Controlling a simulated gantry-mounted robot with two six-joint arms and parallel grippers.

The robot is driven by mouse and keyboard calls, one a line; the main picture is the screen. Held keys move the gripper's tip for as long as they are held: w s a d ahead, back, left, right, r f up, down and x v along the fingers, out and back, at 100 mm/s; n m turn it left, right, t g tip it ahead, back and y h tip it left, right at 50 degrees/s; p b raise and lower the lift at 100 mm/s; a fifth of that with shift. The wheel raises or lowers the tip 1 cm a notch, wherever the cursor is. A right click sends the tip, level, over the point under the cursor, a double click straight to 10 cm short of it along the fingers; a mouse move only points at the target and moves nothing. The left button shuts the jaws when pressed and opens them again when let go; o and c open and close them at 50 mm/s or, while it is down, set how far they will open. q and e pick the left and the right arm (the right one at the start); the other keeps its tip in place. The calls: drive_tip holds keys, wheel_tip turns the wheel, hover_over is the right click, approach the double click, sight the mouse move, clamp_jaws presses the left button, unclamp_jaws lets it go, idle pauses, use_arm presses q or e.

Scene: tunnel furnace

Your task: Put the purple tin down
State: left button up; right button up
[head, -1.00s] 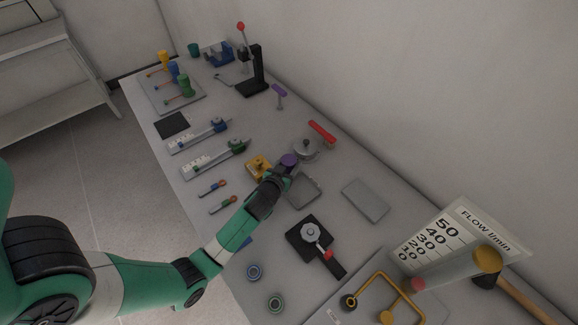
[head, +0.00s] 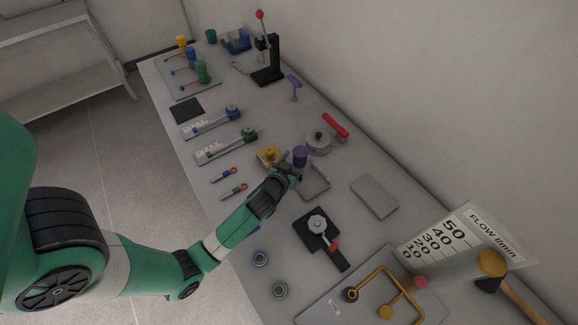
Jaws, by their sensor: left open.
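The purple tin (head: 300,155) stands upright near the middle of the bench, between the yellow block and the round grey lidded pot. It is at the upper left corner of the shallow grey tray (head: 318,192); I cannot tell whether its base is on the tray's edge or on the bench. My left gripper (head: 288,171) is open and empty, just in front of the tin. Its fingers hide the tin's lower part, and a small gap to the tin cannot be judged. My right gripper is not in view.
A yellow block (head: 267,156) is left of the tin, and a round grey pot (head: 318,143) with a red-handled item (head: 335,125) is behind it. A black plate with a valve (head: 318,226) lies nearer. A flat grey plate (head: 374,196) lies to the right, with bare bench around it.

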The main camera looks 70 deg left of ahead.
use_arm(q)
drive_tip(key=p+v, duration=0.1)
drive_tip(key=v, duration=0.7)
drive_tip(key=shift+s+r, duration=0.1)
drive_tip(key=shift+s, duration=0.05)
drive_tip(key=w+d+r+m+t+h, duration=0.1)
drive_tip(key=w+d+r+t, duration=0.3)
drive_tip(key=r, duration=0.6)
drive_tip(key=w+d+r+m+t+h, duration=0.1)
drive_tip(key=w+d+r+t, duration=0.1)
drive_tip(key=w+r, duration=0.65)
drive_tip(key=w+d+r+m+t, duration=0.1)
drive_tip(key=w+d+r+t, duration=0.2)
drive_tip(key=r, duration=0.9)
drive_tip(key=s+d+r+m+t+h, duration=0.2)
drive_tip(key=s+d+r+t+h, duration=0.1)
drive_tip(key=r, duration=0.6)
drive_tip(key=s+d+r+m+t+h, duration=0.2)
drive_tip(key=d+r, duration=0.3)
drive_tip(key=r, duration=0.5)
drive_tip(key=s+d+r+m+t+h, duration=0.2)
drive_tip(key=s+d+r+t+h, duration=0.1)
drive_tip(key=r, duration=0.6)
drive_tip(key=shift+s+d+r+m+t+h, duration=0.3)
drive_tip(key=shift+s+d+r+h, duration=0.15)
drive_tip(key=shift+d+h, duration=0.35)
